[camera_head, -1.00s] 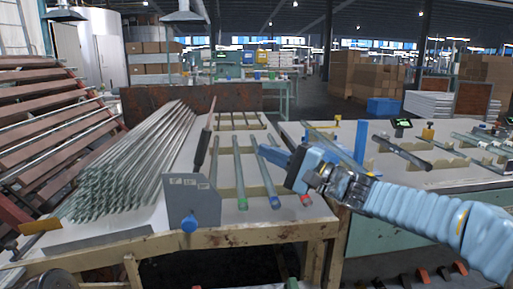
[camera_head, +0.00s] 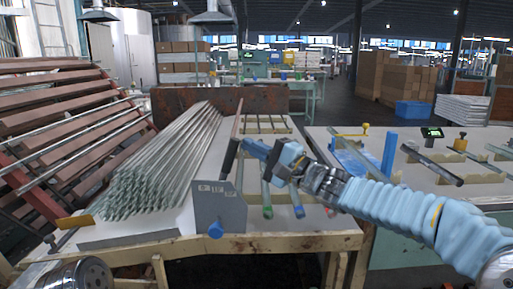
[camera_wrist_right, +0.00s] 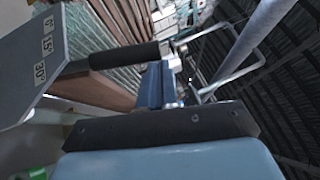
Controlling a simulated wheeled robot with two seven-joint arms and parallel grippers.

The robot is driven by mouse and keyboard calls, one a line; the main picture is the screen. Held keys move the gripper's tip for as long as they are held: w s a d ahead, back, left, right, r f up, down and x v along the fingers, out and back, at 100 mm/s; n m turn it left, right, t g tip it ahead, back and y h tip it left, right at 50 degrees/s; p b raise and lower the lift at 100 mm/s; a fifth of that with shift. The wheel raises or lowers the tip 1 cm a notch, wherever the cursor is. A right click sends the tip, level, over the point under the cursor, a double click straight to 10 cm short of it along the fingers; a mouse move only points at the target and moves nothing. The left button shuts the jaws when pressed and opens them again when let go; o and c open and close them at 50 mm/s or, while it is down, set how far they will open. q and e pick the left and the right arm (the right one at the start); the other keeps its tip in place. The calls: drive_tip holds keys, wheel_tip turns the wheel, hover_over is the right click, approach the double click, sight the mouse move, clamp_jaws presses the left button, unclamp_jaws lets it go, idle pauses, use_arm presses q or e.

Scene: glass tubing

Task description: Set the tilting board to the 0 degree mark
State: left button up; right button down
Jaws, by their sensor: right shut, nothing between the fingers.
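The tilting board (camera_head: 238,124) is a thin reddish-brown board, seen nearly edge-on and standing steeply on the bench. Its black handle (camera_head: 229,158) sticks out toward me, above the grey scale plate (camera_head: 232,208) with a blue knob (camera_head: 215,229). In the right wrist view the plate (camera_wrist_right: 28,62) shows the marks 0, 15° and 30°, and the black handle (camera_wrist_right: 122,55) lies across the view. The exact reading cannot be told. My right gripper (camera_head: 248,146) is shut and empty, just right of the handle; contact cannot be made out. My left gripper is not in view.
A pile of glass tubes (camera_head: 165,165) fills the bench left of the board. Several tubes with coloured ends, one green-tipped (camera_head: 267,211), lie to the right under my right arm. A second bench (camera_head: 400,190) with tubes and a blue post (camera_head: 389,156) stands at right.

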sight(233, 143)
drive_tip(key=shift+n+g+h, duration=0.5)
drive_tip(key=shift+n+g, duration=0.1)
drive_tip(key=shift+n, duration=0.2)
drive_tip(key=a+r+p, duration=0.1)
drive_tip(key=a+p, duration=0.1)
drive_tip(key=a, duration=0.1)
drive_tip(key=a+r+p, duration=0.1)
drive_tip(key=shift+s+a+r, duration=0.1)
drive_tip(key=shift+a+r, duration=0.2)
drive_tip(key=shift+a+f+b, duration=0.2)
drive_tip(key=shift+a+b, duration=0.55)
drive_tip(key=shift+a, duration=0.3)
drive_tip(key=shift+a+r, duration=0.1)
drive_tip(key=shift+r, duration=0.05)
